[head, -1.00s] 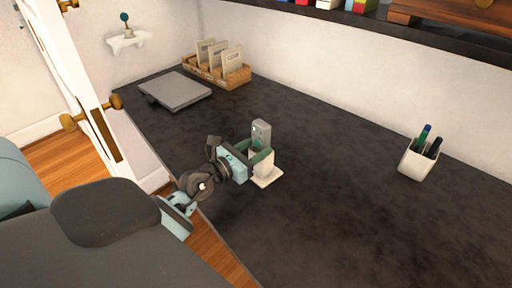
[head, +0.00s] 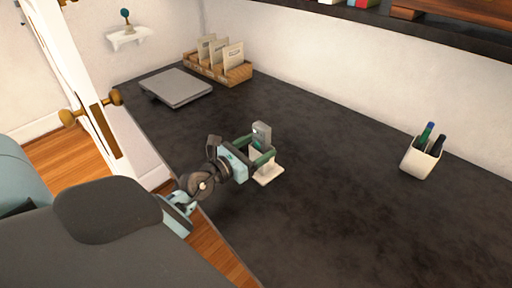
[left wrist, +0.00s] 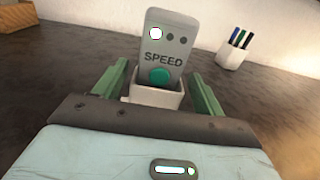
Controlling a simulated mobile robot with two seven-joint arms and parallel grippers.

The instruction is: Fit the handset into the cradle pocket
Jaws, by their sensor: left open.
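The grey handset (head: 261,132) stands upright, leaning slightly, with its lower end inside the pocket of the white cradle (head: 268,176) on the dark desk. In the left wrist view the handset (left wrist: 166,45) shows its "SPEED" label and a green round button just above the cradle's rim (left wrist: 140,99). My left gripper (head: 260,146) is open, with one green finger on each side of the handset and cradle. In the left wrist view a gap shows between the fingers and the handset. How deep the handset sits is hidden by the cradle's front wall. My right gripper is out of view.
A white pen cup (head: 420,159) stands to the right near the wall. A grey flat device (head: 177,88) and a wooden tray of cards (head: 236,76) are at the back left. The desk right of the cradle is clear. A white door (head: 90,90) stands open at left.

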